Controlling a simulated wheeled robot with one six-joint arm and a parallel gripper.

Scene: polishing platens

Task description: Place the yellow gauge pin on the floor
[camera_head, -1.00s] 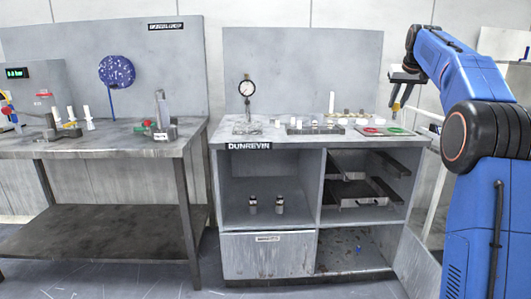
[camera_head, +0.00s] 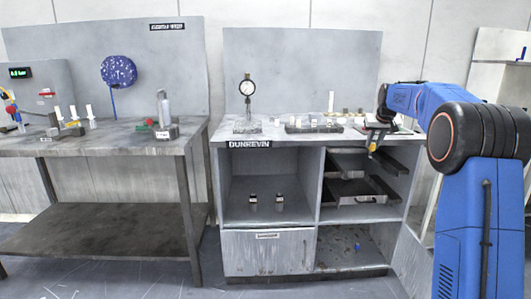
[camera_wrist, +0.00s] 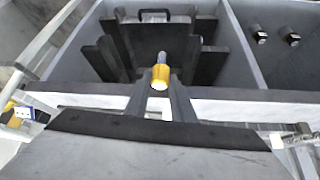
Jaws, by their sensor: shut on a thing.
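The yellow gauge pin (camera_wrist: 160,77) has a yellow body and a grey tip; in the wrist view it sits between the two dark fingers of my gripper (camera_wrist: 160,88), which is shut on it. In the head view my gripper (camera_head: 374,136) is at the front edge of the right-hand bench, in front of its upper right compartment, with a small yellow spot of the pin (camera_head: 372,147) showing below it. The grey floor (camera_head: 130,275) shows along the bottom of the head view, well below the pin.
The DUNREVIN bench (camera_head: 250,144) has open compartments with dark shelves and a drawer (camera_head: 368,200). Two small bottles stand in its left compartment (camera_head: 235,190). A dial gauge (camera_head: 247,88) stands on top. The left table (camera_head: 90,144) carries several tools. Floor in front of both is clear.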

